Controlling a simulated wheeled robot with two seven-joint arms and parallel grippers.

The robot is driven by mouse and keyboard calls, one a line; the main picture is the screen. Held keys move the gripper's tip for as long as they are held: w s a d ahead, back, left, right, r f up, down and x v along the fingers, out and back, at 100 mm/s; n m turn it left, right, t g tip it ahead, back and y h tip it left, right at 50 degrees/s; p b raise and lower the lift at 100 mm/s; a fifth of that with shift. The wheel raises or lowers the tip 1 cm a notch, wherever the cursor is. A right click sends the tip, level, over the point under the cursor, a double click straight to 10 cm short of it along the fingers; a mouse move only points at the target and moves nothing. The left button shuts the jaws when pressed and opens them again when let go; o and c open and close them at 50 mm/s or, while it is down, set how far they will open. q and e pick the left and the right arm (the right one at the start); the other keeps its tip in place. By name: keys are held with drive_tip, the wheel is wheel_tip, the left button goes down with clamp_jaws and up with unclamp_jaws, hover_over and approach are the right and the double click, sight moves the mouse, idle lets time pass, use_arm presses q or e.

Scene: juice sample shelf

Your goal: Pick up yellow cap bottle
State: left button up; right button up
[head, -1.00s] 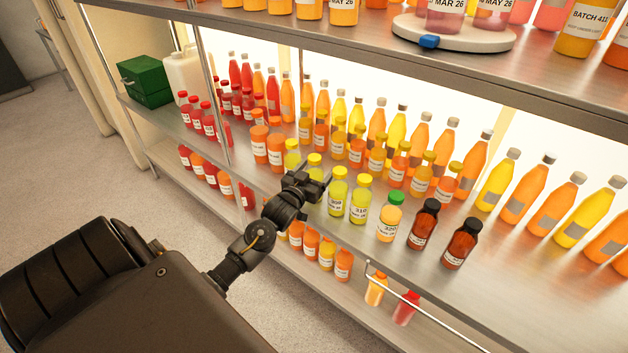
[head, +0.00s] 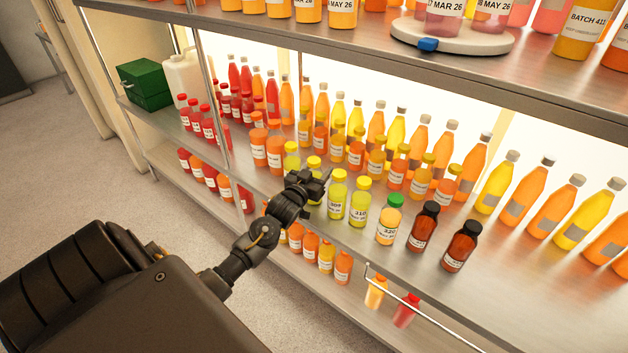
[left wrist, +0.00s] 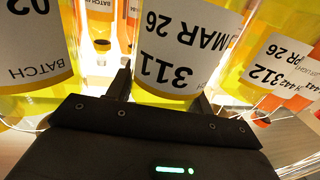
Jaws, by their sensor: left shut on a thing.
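Yellow-cap bottles with yellow-green juice stand in a row near the front edge of the middle shelf. My left gripper (head: 317,180) is shut on one yellow-cap bottle (head: 314,161); in the head view its cap shows behind the gripper, which hides most of its body. In the left wrist view the held bottle (left wrist: 182,50) has an upside-down label reading 311 and MAR 26, between the fingers (left wrist: 162,98). Another yellow-cap bottle (head: 291,160) stands to its left, and two more (head: 337,193) (head: 360,202) to its right. My right gripper is not in view.
A green-cap bottle (head: 389,220) and two dark brown bottles (head: 424,225) (head: 459,246) stand farther right. Orange and yellow bottles crowd behind. The upper shelf (head: 370,55) overhangs the row. A bottle labelled 312 (left wrist: 270,65) is close beside the held one.

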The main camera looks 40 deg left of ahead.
sight(317, 162)
use_arm(q)
drive_tip(key=shift+r, duration=0.2)
